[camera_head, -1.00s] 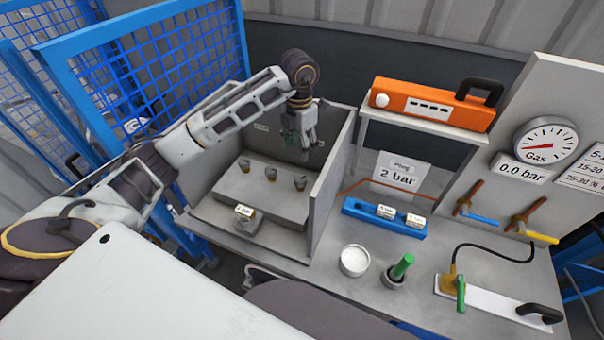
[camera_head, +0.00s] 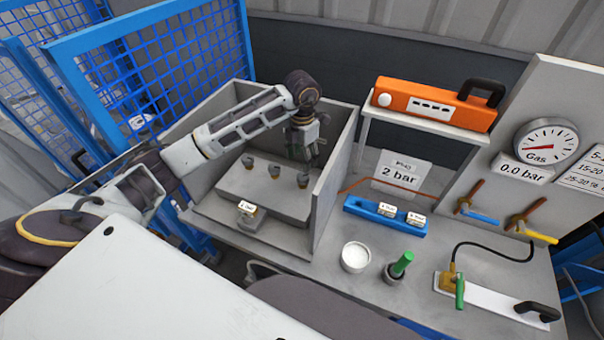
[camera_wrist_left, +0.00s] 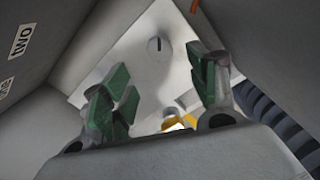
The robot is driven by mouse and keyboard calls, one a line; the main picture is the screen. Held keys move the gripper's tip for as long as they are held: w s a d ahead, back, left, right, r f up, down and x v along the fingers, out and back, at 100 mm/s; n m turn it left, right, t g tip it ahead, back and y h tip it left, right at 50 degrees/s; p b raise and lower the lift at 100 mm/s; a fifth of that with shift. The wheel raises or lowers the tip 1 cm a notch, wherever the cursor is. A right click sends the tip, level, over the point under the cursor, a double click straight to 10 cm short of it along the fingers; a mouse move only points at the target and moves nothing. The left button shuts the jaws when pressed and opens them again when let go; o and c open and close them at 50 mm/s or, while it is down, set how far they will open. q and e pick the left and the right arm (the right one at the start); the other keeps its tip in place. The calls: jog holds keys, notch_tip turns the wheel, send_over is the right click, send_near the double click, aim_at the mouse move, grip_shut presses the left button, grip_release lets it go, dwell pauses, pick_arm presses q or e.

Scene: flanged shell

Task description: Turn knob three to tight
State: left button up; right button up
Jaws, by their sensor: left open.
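Three small dark knobs with orange-brown bases stand in a row on a grey block inside an open grey box: the left knob (camera_head: 247,162), the middle knob (camera_head: 272,173) and the right knob (camera_head: 302,180). My left gripper (camera_head: 304,153) hangs above and just behind the right knob, apart from it in the head view. In the left wrist view its green fingertips (camera_wrist_left: 160,90) are spread, with nothing held between them. A round grey disc with a dark mark (camera_wrist_left: 158,45) shows beyond them, and a yellow part (camera_wrist_left: 178,123) shows low between the fingers. My right gripper is out of view.
The box's right wall (camera_head: 333,185) rises close beside my left gripper. A labelled block (camera_head: 247,212) sits in front of the knobs. Right of the box are a blue holder (camera_head: 384,216) and a white pot (camera_head: 355,257).

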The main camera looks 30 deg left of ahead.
aim_at(302, 177)
pick_arm(q)
jog(key=shift+f+p, duration=0.85)
jog(key=shift+f, duration=3.45)
jog(key=shift+c, duration=0.4)
jog(key=c, duration=0.9)
